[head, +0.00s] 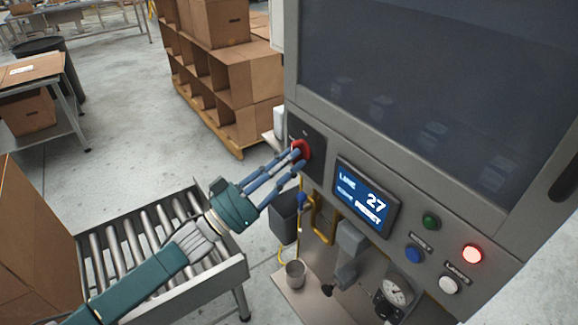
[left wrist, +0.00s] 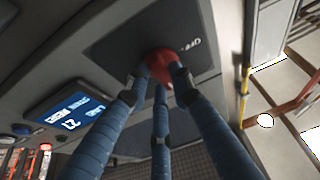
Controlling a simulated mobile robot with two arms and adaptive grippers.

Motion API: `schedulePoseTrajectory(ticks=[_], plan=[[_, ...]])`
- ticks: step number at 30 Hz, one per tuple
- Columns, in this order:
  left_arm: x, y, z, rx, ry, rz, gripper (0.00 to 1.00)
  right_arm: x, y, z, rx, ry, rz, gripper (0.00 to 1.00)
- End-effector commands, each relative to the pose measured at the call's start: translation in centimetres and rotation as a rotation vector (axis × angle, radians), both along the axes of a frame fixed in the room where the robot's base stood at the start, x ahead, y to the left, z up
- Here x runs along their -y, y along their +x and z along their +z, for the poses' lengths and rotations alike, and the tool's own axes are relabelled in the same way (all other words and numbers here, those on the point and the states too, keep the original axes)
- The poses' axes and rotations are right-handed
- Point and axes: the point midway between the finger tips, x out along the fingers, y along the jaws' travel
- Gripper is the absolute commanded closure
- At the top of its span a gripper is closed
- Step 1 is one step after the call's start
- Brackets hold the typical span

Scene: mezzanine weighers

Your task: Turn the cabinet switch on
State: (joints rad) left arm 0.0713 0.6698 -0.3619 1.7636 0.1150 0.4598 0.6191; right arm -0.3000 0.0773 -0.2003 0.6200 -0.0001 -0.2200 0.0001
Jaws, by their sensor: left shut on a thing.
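The cabinet switch is a red rotary knob (head: 302,149) on a dark plate at the left end of the grey cabinet's front. My left gripper (head: 295,157) reaches it from the left, with its blue fingers shut on the knob. In the left wrist view the red knob (left wrist: 159,64) shows between the fingertips of my left gripper (left wrist: 157,80), partly hidden by them. Part of a white label shows beside the knob; I cannot read the knob's position. My right gripper is not in view.
A red lamp (head: 472,254) glows at the right, near green, blue and white buttons. A roller conveyor (head: 246,272) stands under my left arm. Shelves with cardboard boxes (head: 222,75) stand behind.

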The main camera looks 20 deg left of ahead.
Motion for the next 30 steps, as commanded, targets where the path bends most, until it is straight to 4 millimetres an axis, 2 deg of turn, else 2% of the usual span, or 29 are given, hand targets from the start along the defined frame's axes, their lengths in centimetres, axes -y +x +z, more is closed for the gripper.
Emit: schedulePoseTrajectory(ticks=[19, 20, 22, 30], plan=[[-0.11, 0.08, 0.29, 0.036, 0.038, 0.001, 1.0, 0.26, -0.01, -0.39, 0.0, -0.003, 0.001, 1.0], [-0.11, 0.08, 0.29, 0.036, 0.038, 0.001, 0.74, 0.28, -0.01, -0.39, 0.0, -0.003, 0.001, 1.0], [-0.11, 0.08, 0.26, 0.035, 0.039, 0.002, 0.6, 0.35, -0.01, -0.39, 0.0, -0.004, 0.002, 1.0], [-0.06, 0.05, 0.1, 0.032, 0.038, 0.001, 0.58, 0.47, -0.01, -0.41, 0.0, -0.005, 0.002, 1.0]])
